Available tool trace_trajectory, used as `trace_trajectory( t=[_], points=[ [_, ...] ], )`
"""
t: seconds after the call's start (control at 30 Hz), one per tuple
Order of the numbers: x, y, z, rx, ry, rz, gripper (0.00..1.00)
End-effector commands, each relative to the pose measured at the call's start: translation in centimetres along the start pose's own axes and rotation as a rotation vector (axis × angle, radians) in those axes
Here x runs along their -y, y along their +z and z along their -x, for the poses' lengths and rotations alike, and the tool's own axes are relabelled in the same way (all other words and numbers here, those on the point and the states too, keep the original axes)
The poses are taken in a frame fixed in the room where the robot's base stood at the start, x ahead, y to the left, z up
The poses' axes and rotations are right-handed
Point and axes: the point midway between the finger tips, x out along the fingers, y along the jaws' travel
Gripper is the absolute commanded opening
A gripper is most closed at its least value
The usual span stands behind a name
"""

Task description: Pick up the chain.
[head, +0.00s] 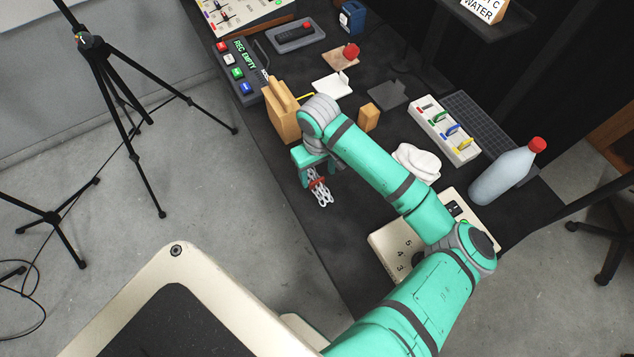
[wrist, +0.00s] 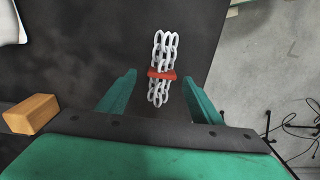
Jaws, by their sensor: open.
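The chain (wrist: 161,52) is a small bundle of pale metal links with a red band around its middle. It lies on the dark table near the table's edge. In the head view the chain (head: 322,196) shows just below my gripper (head: 312,172). In the wrist view my gripper (wrist: 160,88) is open, with one green finger on each side of the chain's lower part. The fingers look apart from the chain. I cannot tell how high they are above the table.
A wooden block (wrist: 31,114) lies left of my gripper in the wrist view. In the head view a wooden holder (head: 282,112) and a small wooden block (head: 369,117) stand close by. A white cloth (head: 416,162) lies to the right. The dark table (head: 345,245) is bare toward the front.

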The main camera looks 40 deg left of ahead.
Motion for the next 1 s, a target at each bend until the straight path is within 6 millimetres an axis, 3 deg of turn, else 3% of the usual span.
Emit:
trace_trajectory(
  t=[0.3, 0.6, 0.83, 1.0],
  points=[
    [0.3, 0.0, -4.0, 0.001, 0.0, -0.002, 0.59],
    [0.3, 0.0, -4.4, 0.0, 0.0, -0.001, 0.59],
    [0.3, 0.0, -4.4, 0.0, 0.0, -0.001, 0.04],
    [0.3, 0.0, -4.3, -0.001, 0.001, -0.001, 0.04]
  ],
)
